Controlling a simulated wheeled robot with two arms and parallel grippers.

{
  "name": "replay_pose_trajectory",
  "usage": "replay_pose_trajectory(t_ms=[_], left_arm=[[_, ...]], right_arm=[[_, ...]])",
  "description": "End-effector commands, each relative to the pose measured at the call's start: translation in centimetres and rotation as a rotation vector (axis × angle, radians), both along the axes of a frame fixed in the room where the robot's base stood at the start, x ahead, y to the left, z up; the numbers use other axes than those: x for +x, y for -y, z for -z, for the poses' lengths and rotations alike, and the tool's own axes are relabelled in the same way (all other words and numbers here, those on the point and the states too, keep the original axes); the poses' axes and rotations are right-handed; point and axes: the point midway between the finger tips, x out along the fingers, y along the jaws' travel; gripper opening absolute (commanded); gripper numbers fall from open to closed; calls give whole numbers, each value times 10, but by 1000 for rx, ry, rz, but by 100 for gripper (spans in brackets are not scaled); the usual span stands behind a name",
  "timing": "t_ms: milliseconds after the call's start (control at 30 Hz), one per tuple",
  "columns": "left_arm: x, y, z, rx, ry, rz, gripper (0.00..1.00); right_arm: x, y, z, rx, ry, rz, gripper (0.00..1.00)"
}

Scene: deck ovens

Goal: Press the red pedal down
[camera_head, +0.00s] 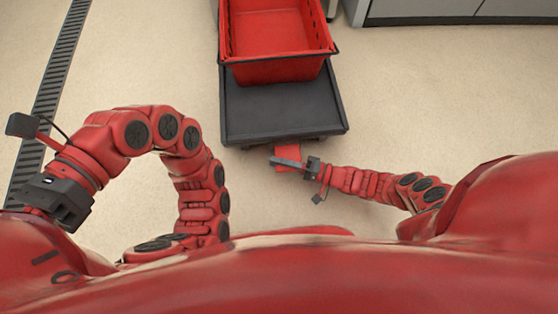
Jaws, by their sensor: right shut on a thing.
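The red pedal (287,152) sticks out from the near edge of a dark grey cart, close to the floor. My right gripper (287,163) is at the pedal, reaching in from the right, and is shut on it. The gripper covers the near part of the pedal, so how far the pedal is down cannot be told. My left arm is bent in an arch on the left. Its gripper (58,200) is near the left edge, away from the cart, and its fingers cannot be made out.
The dark cart (275,108) carries a red crate (278,70) on its far part. A dark floor grate (60,62) runs along the left. Grey cabinets (430,10) stand at the back right. The beige floor on both sides of the cart is clear.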

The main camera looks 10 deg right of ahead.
Motion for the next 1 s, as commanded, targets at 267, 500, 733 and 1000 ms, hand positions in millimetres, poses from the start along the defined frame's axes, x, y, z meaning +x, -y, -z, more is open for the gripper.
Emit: replay_pose_trajectory(t_ms=[267,500,733,1000], left_arm=[[0,0,0,0,0,0,0],[0,0,0,0,0,0,0],[0,0,0,0,0,0,0],[0,0,0,0,0,0,0]], right_arm=[[0,0,0,-2,-1,0,0],[0,0,1,-2,-1,1,0],[3,0,4,0,78,4,0],[3,0,12,4,223,3,0]])
